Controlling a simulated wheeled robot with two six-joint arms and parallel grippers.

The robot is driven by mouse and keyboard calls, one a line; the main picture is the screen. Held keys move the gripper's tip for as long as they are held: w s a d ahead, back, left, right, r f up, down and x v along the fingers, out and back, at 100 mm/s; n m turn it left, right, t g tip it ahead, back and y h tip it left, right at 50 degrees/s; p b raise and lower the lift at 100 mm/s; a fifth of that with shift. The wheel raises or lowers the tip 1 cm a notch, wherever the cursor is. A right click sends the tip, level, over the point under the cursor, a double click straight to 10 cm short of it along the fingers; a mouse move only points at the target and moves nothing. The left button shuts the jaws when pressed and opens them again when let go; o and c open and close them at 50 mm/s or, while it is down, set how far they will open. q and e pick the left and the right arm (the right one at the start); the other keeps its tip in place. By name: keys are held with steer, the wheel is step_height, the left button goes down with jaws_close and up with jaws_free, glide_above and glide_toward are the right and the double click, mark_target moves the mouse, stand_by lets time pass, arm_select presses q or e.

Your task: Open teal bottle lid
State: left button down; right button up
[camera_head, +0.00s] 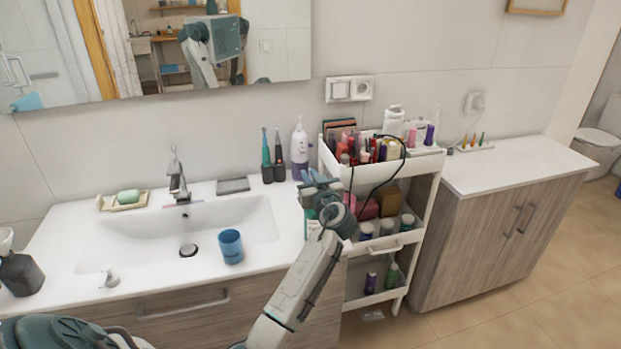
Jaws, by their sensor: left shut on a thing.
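A teal bottle (311,224) stands at the right end of the sink counter, beside the cart, and is partly hidden behind my left arm. My left gripper (317,182) is above it and shut, apparently on the teal bottle's lid. The lid itself is hidden by the gripper and wrist, so I cannot tell whether it is apart from the bottle. My right gripper is not in view.
The white cart (403,239) with crowded shelves stands close to the right of my gripper. A purple-and-white bottle (299,152) and electric toothbrushes (273,160) stand behind it. A blue cup (231,246) stands at the basin's front right. The right cabinet top (515,165) is mostly clear.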

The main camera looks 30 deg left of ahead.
arm_select(q)
steer(key=g+h+p, duration=0.1)
steer(key=f+g+h+p, duration=0.1)
steer(key=p, duration=0.1)
steer(key=w+a+h+p, duration=0.1)
steer(key=shift+a+f+g+h+p, duration=0.1)
steer(key=shift+f+g+h+p, duration=0.2)
steer(key=shift+g+h, duration=0.1)
steer(key=shift+r, duration=0.1)
steer(key=c, duration=1.5)
jaws_free()
steer(key=shift+o, duration=0.5)
